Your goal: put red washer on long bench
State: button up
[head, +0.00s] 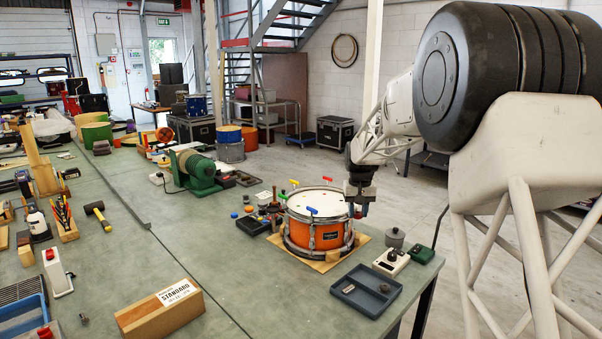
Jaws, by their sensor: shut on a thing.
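My gripper (358,211) is at the right rim of an orange drum, pointing down. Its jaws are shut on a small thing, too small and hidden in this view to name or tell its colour. The long bench (205,243) has a grey-green top and runs from the front to the back of the room. I cannot clearly pick out a red washer.
The orange drum (301,237) stands on a wooden board, with coloured-handled keys around its top. A dark tray (366,291), a white box (391,262) and a grey pot (395,238) lie to its right. A green machine (195,172) stands behind.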

dwell(0.6)
jog(key=s+a+f+n, duration=0.2)
jog(key=a+n, duration=0.1)
jog(key=a, duration=1)
jog(key=s+a+f+n, duration=0.2)
jog(key=a, duration=1.1)
jog(key=s+a+f+n, duration=0.2)
jog(key=a+n, duration=0.1)
jog(key=a, duration=1)
jog(key=s+a+f+n, duration=0.2)
jog(key=s+a+n, duration=0.2)
jog(key=s+a, duration=0.8)
jog(key=s+a+f+n, duration=0.3)
jog(key=s+a, duration=1)
jog(key=a, duration=0.8)
jog(key=shift+a+f+n, duration=0.25)
jog(key=shift+f+n, duration=0.05)
jog(key=shift+n, duration=0.6)
jog(key=shift+s, duration=0.1)
jog(key=shift+f, duration=2.5)
jog(key=shift+f, duration=0.15)
